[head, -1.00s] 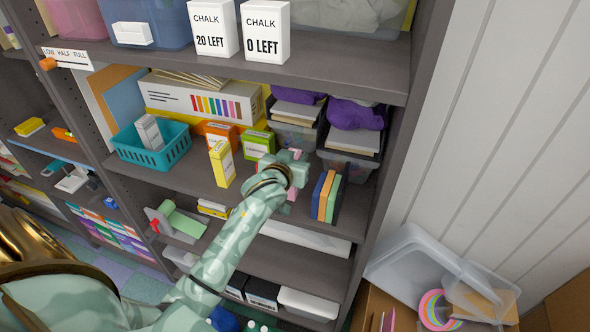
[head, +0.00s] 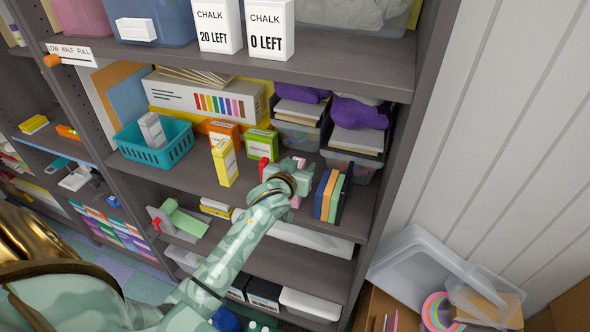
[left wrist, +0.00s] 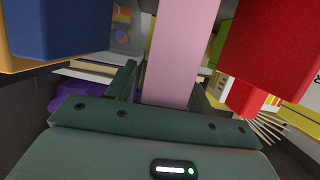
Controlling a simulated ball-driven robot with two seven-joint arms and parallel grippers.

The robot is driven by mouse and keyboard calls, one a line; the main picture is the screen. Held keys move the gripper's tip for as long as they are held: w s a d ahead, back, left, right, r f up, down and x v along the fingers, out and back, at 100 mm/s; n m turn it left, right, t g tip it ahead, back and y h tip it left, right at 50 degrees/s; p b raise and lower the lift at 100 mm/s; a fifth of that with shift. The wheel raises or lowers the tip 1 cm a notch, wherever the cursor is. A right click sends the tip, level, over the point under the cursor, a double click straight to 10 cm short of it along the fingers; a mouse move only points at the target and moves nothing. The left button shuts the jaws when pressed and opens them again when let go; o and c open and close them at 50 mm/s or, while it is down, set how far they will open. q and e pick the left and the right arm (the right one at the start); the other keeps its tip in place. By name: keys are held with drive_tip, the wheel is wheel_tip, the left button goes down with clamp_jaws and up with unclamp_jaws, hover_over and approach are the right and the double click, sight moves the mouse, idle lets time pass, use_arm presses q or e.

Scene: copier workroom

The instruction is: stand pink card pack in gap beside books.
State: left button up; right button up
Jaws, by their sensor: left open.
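The pink card pack (left wrist: 180,50) stands upright between the two fingers of my left gripper (left wrist: 165,84), which is open around it in the left wrist view. In the head view only small pink parts of the pack (head: 296,202) show beside my left gripper (head: 292,176), which hides the rest. The books (head: 330,195), with blue, orange and green spines, stand upright just right of the pack. A red pack (head: 264,164) stands on its other side; it is large in the left wrist view (left wrist: 270,45). My right gripper is not in view.
On the same shelf are a yellow box (head: 225,162), a green box (head: 262,143), a teal basket (head: 152,155) and dark bins (head: 355,158) behind. The upper shelf (head: 350,75) lies above my arm. The shelf's right upright (head: 395,165) is close to the books.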

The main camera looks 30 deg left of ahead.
use_arm(q)
drive_tip(key=p+v, duration=0.2)
drive_tip(key=v, duration=1)
drive_tip(key=s+d+f+m+g+h, duration=0.15)
drive_tip(key=s+f, duration=0.25)
drive_tip(key=f, duration=0.6)
drive_tip(key=s+d+f+m+g, duration=0.1)
drive_tip(key=s+d+f+g, duration=0.15)
drive_tip(key=f, duration=0.75)
drive_tip(key=s+d+f+m+g+h, duration=0.15)
drive_tip(key=s+f, duration=0.25)
drive_tip(key=f, duration=0.6)
drive_tip(key=s+f+g, duration=0.2)
drive_tip(key=s+f, duration=0.3)
drive_tip(key=s, duration=0.5)
drive_tip(key=s+f+m+g, duration=0.1)
drive_tip(key=s+f+g, duration=0.2)
drive_tip(key=s+f, duration=0.3)
drive_tip(key=s+f+m+g, duration=0.1)
drive_tip(key=s+f, duration=0.4)
drive_tip(key=s, duration=0.9)
drive_tip(key=shift+f+g, duration=0.25)
drive_tip(key=shift+g, duration=0.5)
drive_tip(key=shift+d, duration=0.1)
